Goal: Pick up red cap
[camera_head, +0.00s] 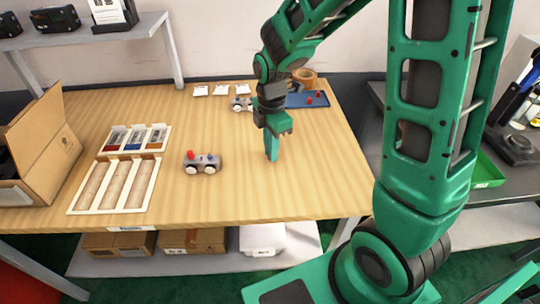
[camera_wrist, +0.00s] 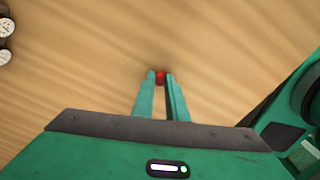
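My gripper (camera_head: 271,158) points down over the bare middle of the wooden table, right of a small grey wheeled device. In the wrist view my gripper's fingers (camera_wrist: 160,78) are close together. A small red cap (camera_wrist: 160,75) fills the gap between the fingertips and appears gripped. The head view does not show this cap; the fingers hide it. Whether it clears the table is hard to tell. The grey device (camera_head: 203,165) carries a red part (camera_head: 190,154) and a blue part. More small red pieces (camera_head: 310,100) lie on a blue tray (camera_head: 292,103) at the back right.
A second device (camera_head: 241,104) stands behind my gripper. A tape roll (camera_head: 305,76) is near the blue tray. A parts tray (camera_head: 155,139), a tray with long slots (camera_head: 139,188) and an open cardboard box (camera_head: 46,143) are at left. The table's front right is clear.

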